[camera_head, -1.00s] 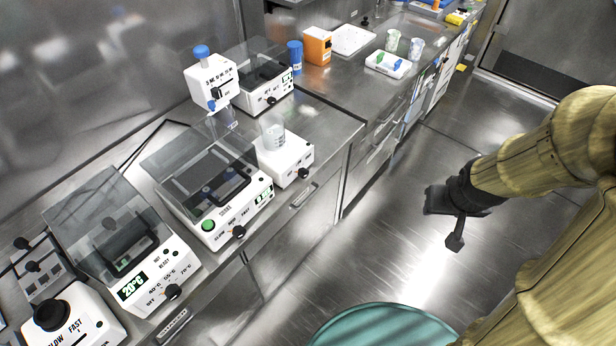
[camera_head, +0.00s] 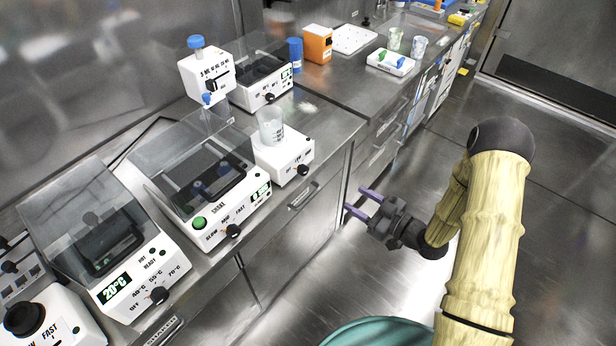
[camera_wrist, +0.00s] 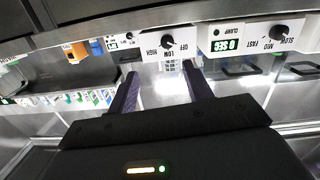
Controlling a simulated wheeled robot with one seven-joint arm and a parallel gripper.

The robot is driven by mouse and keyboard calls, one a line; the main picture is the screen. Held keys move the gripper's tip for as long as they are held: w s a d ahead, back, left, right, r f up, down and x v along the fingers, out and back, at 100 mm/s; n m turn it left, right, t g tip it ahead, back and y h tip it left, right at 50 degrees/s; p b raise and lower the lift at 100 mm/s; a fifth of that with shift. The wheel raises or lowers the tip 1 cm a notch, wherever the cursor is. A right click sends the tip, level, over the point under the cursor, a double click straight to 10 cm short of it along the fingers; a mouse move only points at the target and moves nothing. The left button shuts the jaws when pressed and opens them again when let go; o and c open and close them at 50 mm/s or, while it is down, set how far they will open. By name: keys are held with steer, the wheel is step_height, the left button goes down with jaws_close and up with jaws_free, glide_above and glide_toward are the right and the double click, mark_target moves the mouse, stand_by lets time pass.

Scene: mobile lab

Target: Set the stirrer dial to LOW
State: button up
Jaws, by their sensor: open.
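The stirrer (camera_head: 280,155) is a white box with a glass beaker (camera_head: 271,130) on top, at the counter's front edge. Its black dial (camera_head: 302,169) is on the front face. In the wrist view the stirrer (camera_wrist: 150,47) appears upside down, with OFF, LOW and HIGH printed around the dial (camera_wrist: 167,42). I cannot tell which mark the dial points to. My gripper (camera_head: 362,201) is open and empty, in front of the counter, to the right of the stirrer and apart from it. In the wrist view its two purple fingers (camera_wrist: 159,68) extend toward the stirrer's front.
A lidded shaker (camera_head: 230,215) with its own dial stands left of the stirrer. A heater showing 20°C (camera_head: 125,270) stands further left. Another lidded device (camera_head: 262,80) is behind. A teal round surface (camera_head: 380,333) is low in front. The floor beside the counter is clear.

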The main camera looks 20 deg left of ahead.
mark_target(306, 172)
steer(key=shift+s+a+f+y, duration=0.1)
steer(key=shift+s+a+y, duration=0.05)
steer(key=shift+s+y, duration=0.35)
steer(key=shift+a, duration=0.1)
steer(key=p+x, duration=0.2)
steer(key=x, duration=1.5)
steer(key=shift+w+a, duration=0.1)
steer(key=shift+a, duration=0.05)
steer(key=c, duration=1)
steer(key=shift+o, duration=0.2)
